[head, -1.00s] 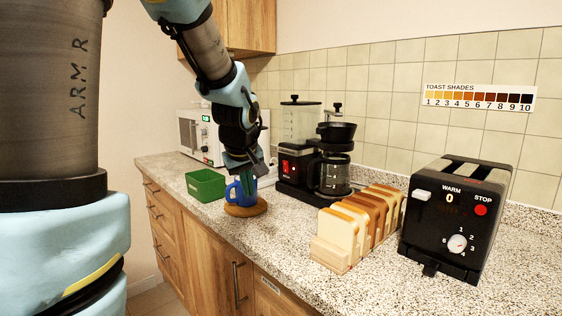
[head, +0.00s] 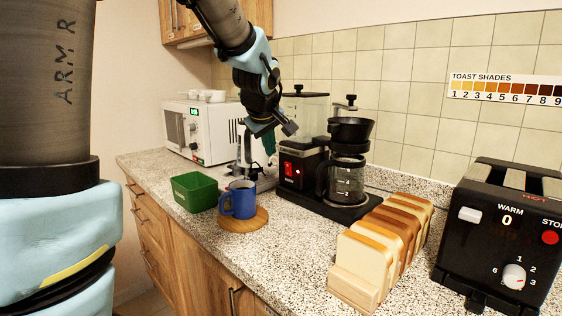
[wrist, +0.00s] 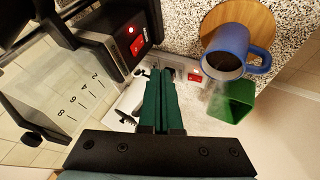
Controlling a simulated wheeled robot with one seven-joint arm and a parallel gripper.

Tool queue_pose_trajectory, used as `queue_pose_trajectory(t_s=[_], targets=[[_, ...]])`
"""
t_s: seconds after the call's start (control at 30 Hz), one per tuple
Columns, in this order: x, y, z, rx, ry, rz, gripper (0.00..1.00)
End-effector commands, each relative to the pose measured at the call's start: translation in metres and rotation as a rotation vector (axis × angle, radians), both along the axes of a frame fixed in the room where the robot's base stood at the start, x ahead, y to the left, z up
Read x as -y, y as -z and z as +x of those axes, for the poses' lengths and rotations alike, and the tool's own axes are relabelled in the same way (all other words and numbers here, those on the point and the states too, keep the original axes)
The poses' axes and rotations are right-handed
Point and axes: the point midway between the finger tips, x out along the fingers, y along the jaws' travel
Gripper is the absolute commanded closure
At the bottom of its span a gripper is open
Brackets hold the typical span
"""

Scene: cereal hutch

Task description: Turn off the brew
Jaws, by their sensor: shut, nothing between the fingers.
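The black coffee maker (head: 345,204) stands on the counter with a clear tank and a glass carafe under its black filter holder. Its red switch panel (head: 291,169), with a small light glowing, faces the front; the panel also shows in the wrist view (wrist: 138,44). My gripper (head: 271,146) is shut and empty, its green fingers pointing down just left of the coffee maker. In the wrist view the fingers (wrist: 160,74) are apart from the panel, which lies up and left of the tips. The blue mug (head: 239,200) holds dark liquid and stands on a round wooden board (head: 243,223).
A green box (head: 195,192) sits left of the mug. A silver appliance (head: 246,165) stands behind the mug; a red switch (wrist: 194,77) shows there in the wrist view. A white microwave (head: 200,130), sliced bread (head: 365,258) and a black toaster (head: 495,240) flank these.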

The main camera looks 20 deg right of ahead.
Motion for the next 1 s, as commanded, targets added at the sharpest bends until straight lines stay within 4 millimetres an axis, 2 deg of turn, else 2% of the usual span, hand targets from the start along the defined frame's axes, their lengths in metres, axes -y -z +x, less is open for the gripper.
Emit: queue_pose_trajectory(t_s=[0.37,0.9,0.93,1.0], targets=[[0.001,0.006,0.004,-0.002,-0.001,0.003,1.00],[0.023,0.076,0.057,-0.003,0.001,0.004,1.00],[0.024,0.080,0.060,-0.002,0.002,0.004,1.00],[0.037,0.073,0.066,0.001,0.004,0.001,1.00]])
